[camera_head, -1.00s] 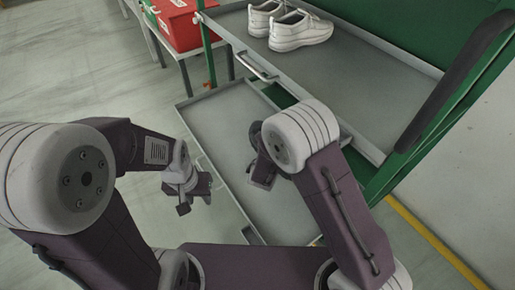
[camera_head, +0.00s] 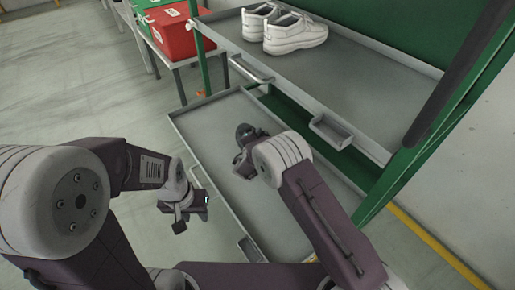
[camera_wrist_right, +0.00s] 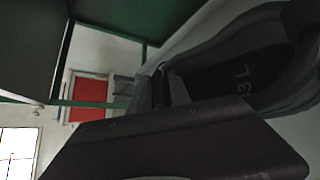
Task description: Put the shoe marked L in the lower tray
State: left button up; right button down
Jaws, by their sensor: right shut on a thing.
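A dark shoe (camera_wrist_right: 285,65) with "3 L" marked inside it fills the right of the right wrist view. My right gripper (camera_wrist_right: 172,88) is shut on its edge. In the head view the dark shoe (camera_head: 246,131) shows only as a small piece beside my right gripper (camera_head: 241,160), above the lower tray; my forearm hides much of it. The lower tray (camera_head: 205,125) is grey, empty where visible, and pulled out below the upper tray (camera_head: 370,75). My left gripper (camera_head: 188,212) hangs empty left of the lower tray; its jaw gap is unclear.
A pair of white shoes (camera_head: 295,35) stands at the far left of the upper tray. A red box (camera_head: 178,32) and a green box (camera_head: 150,8) sit on a side table at the back. A green post (camera_head: 385,190) bounds the rack on the right.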

jog(key=shift+w+a+f, duration=0.3)
jog(key=shift+w+a, duration=0.2)
notch_tip(320, 180, down, 4)
jog(key=b, duration=0.3)
jog(key=shift+f, duration=0.15)
jog(key=shift+r, duration=0.2)
jog(key=c, duration=1.2)
grip_release()
jog(key=shift+f, duration=0.1)
